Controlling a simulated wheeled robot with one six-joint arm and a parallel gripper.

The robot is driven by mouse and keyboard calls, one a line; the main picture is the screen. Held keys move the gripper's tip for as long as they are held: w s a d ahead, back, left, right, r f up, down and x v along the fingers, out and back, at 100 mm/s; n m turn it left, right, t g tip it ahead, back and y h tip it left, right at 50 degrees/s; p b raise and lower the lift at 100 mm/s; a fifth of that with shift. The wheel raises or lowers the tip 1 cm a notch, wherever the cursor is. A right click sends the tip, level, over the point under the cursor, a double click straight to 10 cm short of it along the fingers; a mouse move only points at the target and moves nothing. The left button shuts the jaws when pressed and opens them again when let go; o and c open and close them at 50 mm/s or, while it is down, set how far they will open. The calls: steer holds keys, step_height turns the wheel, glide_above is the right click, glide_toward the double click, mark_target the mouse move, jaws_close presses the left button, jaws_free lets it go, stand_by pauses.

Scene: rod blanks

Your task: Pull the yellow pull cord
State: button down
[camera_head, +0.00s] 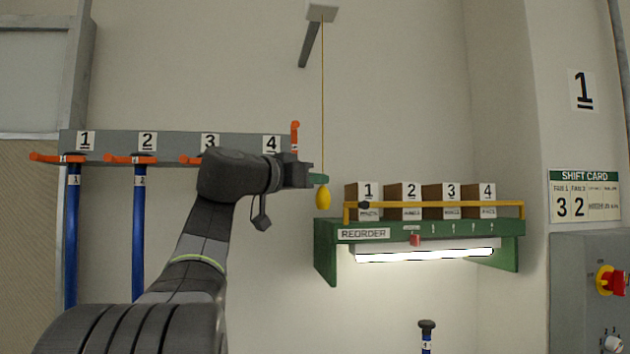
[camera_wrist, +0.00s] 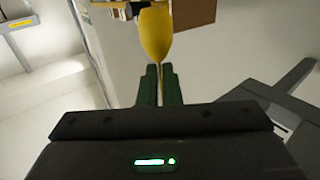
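The yellow pull cord (camera_head: 323,100) hangs straight down from a ceiling fixture (camera_head: 321,13) and ends in a yellow knob (camera_head: 323,199). My gripper (camera_head: 319,179) is at the cord just above the knob, with its green fingers pointing right. In the wrist view, the fingers of my gripper (camera_wrist: 161,84) are close together with the thin cord (camera_wrist: 161,88) between them. The knob (camera_wrist: 155,33) shows just beyond the fingertips. The gap is very narrow, and the fingers look shut on the cord.
A green shelf (camera_head: 325,250) with several numbered boxes, a yellow rail and a lit lamp stands right of the knob. A grey rack (camera_head: 180,145) with orange hooks and blue rods is behind my arm at left. A grey panel with a red knob (camera_head: 611,281) is at far right.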

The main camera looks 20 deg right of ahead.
steer(key=shift+f+b, duration=0.5)
steer(key=shift+f, duration=0.15)
steer(key=c, duration=1.5)
jaws_free()
steer(key=shift+r, duration=0.1)
steer(key=shift+c, duration=0.2)
steer(key=shift+a, duration=0.1)
steer(key=b+v, duration=0.3)
steer(key=v, duration=1)
steer(key=shift+s+a+b, duration=0.15)
steer(key=shift+a+b, duration=0.15)
steer(key=shift+b, duration=0.05)
steer(key=shift+d, duration=0.1)
steer(key=p+x, duration=0.4)
steer(key=x, duration=0.9)
steer(key=shift+d+r, duration=0.2)
steer(key=shift+d, duration=0.15)
